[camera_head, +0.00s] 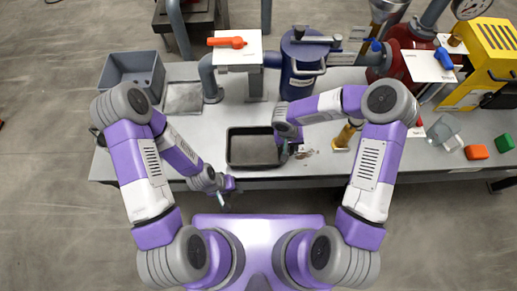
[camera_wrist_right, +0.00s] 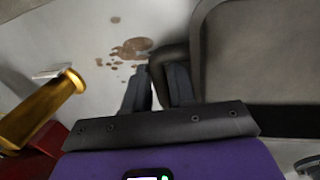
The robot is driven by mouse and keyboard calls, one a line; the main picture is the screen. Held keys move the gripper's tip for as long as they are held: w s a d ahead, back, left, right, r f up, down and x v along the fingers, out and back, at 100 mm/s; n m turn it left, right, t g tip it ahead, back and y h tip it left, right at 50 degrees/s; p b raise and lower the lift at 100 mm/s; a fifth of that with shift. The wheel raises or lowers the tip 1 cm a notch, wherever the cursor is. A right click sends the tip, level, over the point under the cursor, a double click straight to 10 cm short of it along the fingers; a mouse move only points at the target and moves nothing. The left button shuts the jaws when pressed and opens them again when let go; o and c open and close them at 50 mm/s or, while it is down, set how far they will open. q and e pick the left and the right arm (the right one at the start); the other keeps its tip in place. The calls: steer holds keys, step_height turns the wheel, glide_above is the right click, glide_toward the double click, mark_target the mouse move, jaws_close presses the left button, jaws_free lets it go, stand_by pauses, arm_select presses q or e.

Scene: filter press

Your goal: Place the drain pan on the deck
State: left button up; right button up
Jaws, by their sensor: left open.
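The drain pan (camera_head: 252,162) is a dark rectangular tray at the front middle of the grey deck (camera_head: 222,118). It looks level and empty; I cannot tell whether it rests on the deck or hangs just above it. My right gripper (camera_head: 284,155) is at the pan's right end. In the right wrist view, the right gripper's fingers (camera_wrist_right: 160,88) are closed around the dark handle loop at the end of the pan (camera_wrist_right: 250,50). My left gripper (camera_head: 222,194) is open and empty, in front of the deck's front edge, left of the pan.
Brown spill spots (camera_wrist_right: 132,48) lie on the deck beside the pan's handle. A blue vessel (camera_head: 301,75) and an orange-handled valve (camera_head: 228,42) stand behind. A grey bin (camera_head: 133,70) is at the back left.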

steer(key=shift+d+f, duration=0.1)
steer(key=shift+f, duration=0.3)
steer(key=shift+c, duration=0.2)
jaws_close()
steer(key=shift+w, duration=0.1)
